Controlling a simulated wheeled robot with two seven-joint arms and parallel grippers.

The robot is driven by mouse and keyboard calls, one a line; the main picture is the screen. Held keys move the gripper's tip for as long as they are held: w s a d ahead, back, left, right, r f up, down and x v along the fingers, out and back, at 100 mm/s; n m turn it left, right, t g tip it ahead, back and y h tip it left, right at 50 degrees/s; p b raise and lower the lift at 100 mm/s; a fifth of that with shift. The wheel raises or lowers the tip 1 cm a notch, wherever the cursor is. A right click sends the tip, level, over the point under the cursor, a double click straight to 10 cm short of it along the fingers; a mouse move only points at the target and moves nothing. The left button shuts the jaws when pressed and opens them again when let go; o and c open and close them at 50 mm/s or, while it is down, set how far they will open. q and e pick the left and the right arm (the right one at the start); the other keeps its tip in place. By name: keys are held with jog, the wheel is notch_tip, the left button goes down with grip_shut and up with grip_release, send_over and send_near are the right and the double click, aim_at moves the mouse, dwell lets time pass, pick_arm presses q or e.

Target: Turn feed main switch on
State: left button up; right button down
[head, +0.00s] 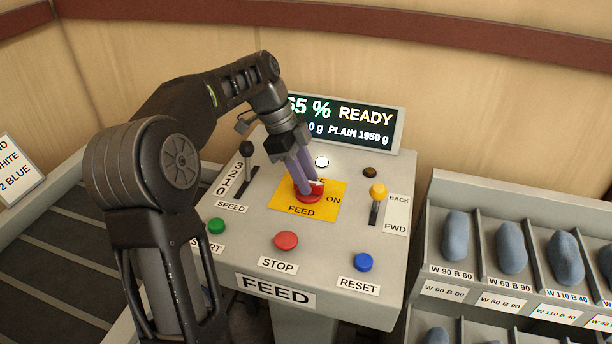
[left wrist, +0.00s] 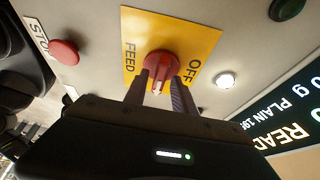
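The feed main switch (head: 309,197) is a red rotary knob on a yellow plate (head: 285,207) in the middle of the grey panel. The plate reads FEED at its lower edge and ON at its right. In the left wrist view, the knob (left wrist: 160,64) has a white mark and the OFF label (left wrist: 194,68) shows beside it. My left gripper (head: 304,183) reaches down onto the knob. Its two fingers (left wrist: 158,86) stand on either side of the knob's handle. I cannot tell whether they press on it. My right gripper is not in view.
A speed lever (head: 246,150) stands left of the plate, and a yellow-tipped lever (head: 377,190) right of it. Red stop (head: 286,240), blue reset (head: 363,262) and green start (head: 216,226) buttons line the front. A display (head: 350,118) stands behind. Bins (head: 437,240) are at right.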

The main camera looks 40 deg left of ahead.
pick_arm(q)
jog(key=shift+o, duration=0.5)
jog(key=shift+r, duration=0.1)
jog(key=p+v, duration=0.6)
jog(key=shift+r, duration=0.15)
jog(key=shift+s+a+r+p, duration=0.1)
jog(key=shift+a+r+p, duration=0.25)
jog(key=shift+r+p, duration=0.35)
jog(key=shift+f, duration=0.2)
